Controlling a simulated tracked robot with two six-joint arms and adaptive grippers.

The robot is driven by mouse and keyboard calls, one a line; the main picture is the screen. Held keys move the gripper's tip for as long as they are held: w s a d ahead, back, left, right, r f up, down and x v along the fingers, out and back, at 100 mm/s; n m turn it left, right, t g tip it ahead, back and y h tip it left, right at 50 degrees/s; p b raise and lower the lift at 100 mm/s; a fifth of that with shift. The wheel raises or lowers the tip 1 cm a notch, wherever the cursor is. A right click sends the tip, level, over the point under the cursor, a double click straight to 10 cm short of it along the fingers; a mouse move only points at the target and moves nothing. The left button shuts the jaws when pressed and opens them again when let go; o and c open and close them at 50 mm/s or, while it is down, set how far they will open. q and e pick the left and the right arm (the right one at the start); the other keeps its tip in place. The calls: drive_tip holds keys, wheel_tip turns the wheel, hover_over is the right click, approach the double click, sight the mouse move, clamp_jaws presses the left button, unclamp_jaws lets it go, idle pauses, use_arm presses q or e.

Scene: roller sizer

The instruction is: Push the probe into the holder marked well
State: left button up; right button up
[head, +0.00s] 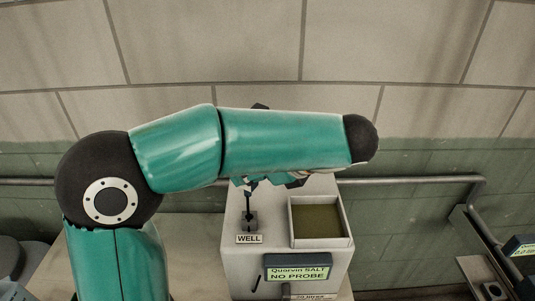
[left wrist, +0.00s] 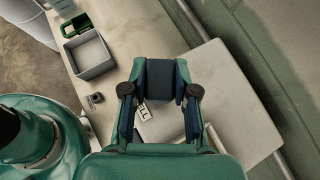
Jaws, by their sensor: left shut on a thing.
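The white sizer box (head: 236,262) carries a dark holder (head: 251,222) above a label reading WELL (head: 249,239). The thin dark probe (head: 247,204) stands roughly upright over this holder, below my left gripper (head: 268,181). The gripper is shut on the probe and partly hidden behind my teal forearm. In the left wrist view, the left gripper (left wrist: 160,82) has a dark block between its fingers, and part of the WELL label (left wrist: 143,111) shows. I cannot tell how deep the probe tip sits. The display (head: 297,272) reads "Quorvin SALT NO PROBE". My right gripper is not in view.
A square tray of greenish salt (head: 320,221) is right of the holder. A metal rail (head: 420,180) runs along the tiled wall behind. Another display (head: 521,248) stands at the far right. A grey open bin (left wrist: 94,57) shows at the left wrist view's upper left.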

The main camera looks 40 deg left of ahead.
sight(249, 196)
use_arm(q)
drive_tip(key=shift+s+a+r, duration=0.15)
drive_tip(key=shift+s+a, duration=0.05)
drive_tip(key=shift+s, duration=0.05)
drive_tip(key=shift+w, duration=0.4)
drive_tip(key=shift+d, duration=0.1)
drive_tip(key=shift+s+d, duration=0.1)
drive_tip(key=shift+f, duration=0.4)
drive_tip(key=shift+f+b, duration=1.7)
drive_tip(key=shift+f, duration=0.9)
drive_tip(key=shift+s+p, duration=0.1)
drive_tip(key=shift+p, duration=0.95)
drive_tip(key=shift+f+b, duration=1.05)
drive_tip(key=shift+f, duration=0.9)
